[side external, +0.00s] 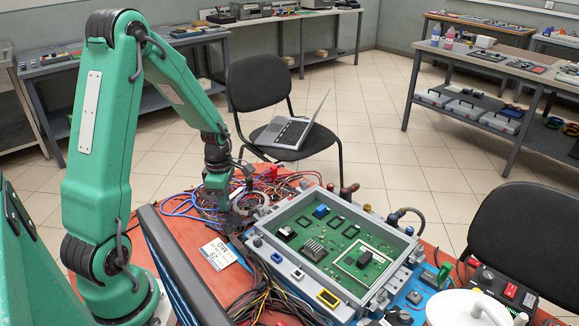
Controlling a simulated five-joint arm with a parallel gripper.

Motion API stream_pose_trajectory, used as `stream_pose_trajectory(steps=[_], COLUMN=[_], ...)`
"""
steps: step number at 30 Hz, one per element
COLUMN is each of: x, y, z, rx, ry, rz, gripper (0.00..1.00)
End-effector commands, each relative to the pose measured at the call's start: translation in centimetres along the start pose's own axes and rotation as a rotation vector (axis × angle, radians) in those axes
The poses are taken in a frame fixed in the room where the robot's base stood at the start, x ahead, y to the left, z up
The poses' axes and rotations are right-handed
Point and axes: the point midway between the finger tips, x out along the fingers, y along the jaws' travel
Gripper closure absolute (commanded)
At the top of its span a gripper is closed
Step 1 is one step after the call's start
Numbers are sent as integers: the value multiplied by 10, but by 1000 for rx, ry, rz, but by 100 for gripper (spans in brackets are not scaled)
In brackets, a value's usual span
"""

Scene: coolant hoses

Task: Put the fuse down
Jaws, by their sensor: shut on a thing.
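My gripper (230,196) points down at the left of the open grey circuit box, over a tangle of wires. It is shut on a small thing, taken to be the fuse. The fuse is too small and too hidden by the fingers and wires to make out clearly. The circuit box (262,243) lies on the red table (185,250) with its green board (325,265) facing up.
Red and blue wires (190,200) crowd the table around my gripper. A dark cable bundle (268,290) runs in front of the box. A white label card (219,253) lies left of it. A chair with a laptop (293,130) stands behind the table.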

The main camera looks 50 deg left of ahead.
Motion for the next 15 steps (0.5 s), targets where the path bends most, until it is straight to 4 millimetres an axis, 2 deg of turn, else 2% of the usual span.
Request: stream_pose_trajectory(steps=[3, 15], x=[7, 9], y=[0, 0], z=[0, 0], rx=[0, 0], ry=[0, 0], rz=[-1, -1], gripper=[100, 100])
